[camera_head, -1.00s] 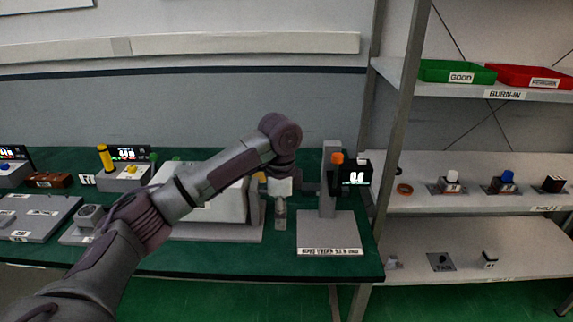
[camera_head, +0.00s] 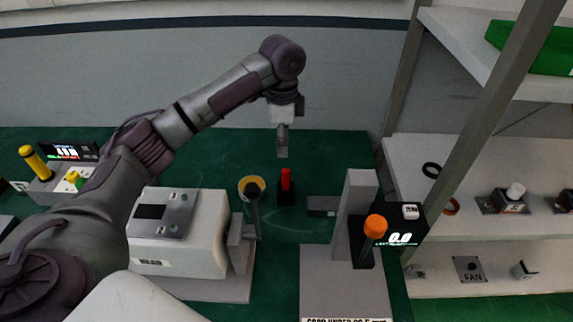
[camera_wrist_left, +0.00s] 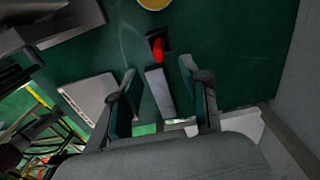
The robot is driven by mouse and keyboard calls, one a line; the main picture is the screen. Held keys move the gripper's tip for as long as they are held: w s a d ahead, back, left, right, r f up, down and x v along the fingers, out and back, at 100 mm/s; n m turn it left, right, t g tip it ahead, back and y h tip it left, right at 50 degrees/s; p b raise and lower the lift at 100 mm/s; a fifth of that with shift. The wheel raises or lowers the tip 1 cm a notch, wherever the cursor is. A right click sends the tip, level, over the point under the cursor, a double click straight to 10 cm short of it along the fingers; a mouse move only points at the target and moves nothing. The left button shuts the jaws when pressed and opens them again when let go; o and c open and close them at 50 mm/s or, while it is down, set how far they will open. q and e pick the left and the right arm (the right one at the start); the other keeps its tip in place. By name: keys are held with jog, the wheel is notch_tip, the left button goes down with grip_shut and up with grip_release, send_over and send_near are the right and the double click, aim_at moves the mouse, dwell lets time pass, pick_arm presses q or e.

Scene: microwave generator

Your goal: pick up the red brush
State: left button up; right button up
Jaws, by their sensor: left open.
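The red brush (camera_head: 286,181) stands upright in a small black holder (camera_head: 286,198) at the back of the green bench. It also shows in the left wrist view (camera_wrist_left: 158,48), ahead of the fingers and near the middle. My left gripper (camera_head: 282,150) hangs above and just behind the brush, pointing down. My right gripper is not in view.
A white machine (camera_head: 180,240) is in front on the left. A grey upright (camera_head: 360,205) with an orange knob (camera_head: 375,226) stands at right, beside the shelf rack (camera_head: 450,238). A flat grey block (camera_head: 322,206) lies right of the brush.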

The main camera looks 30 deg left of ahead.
aim_at(284, 170)
pick_arm(q)
jog(key=shift+w+f, duration=0.15)
jog(key=f, duration=0.2)
jog(key=s+f+p, duration=0.1)
jog(key=shift+d+f, duration=0.2)
jog(key=shift+f, duration=0.2)
jog(key=f, duration=0.3)
jog(key=shift+w+a+f, duration=0.1)
jog(key=shift+w+f, duration=0.1)
jog(key=shift+f, duration=0.4)
jog(key=shift+f+p, duration=0.25)
jog(key=shift+p, duration=0.15)
jog(key=f, duration=0.2)
jog(key=f+p, duration=0.1)
jog(key=shift+d+f, duration=0.3)
jog(key=shift+w+f, duration=0.1)
jog(key=shift+f, duration=0.4)
jog(key=c, duration=0.8)
grip_shut()
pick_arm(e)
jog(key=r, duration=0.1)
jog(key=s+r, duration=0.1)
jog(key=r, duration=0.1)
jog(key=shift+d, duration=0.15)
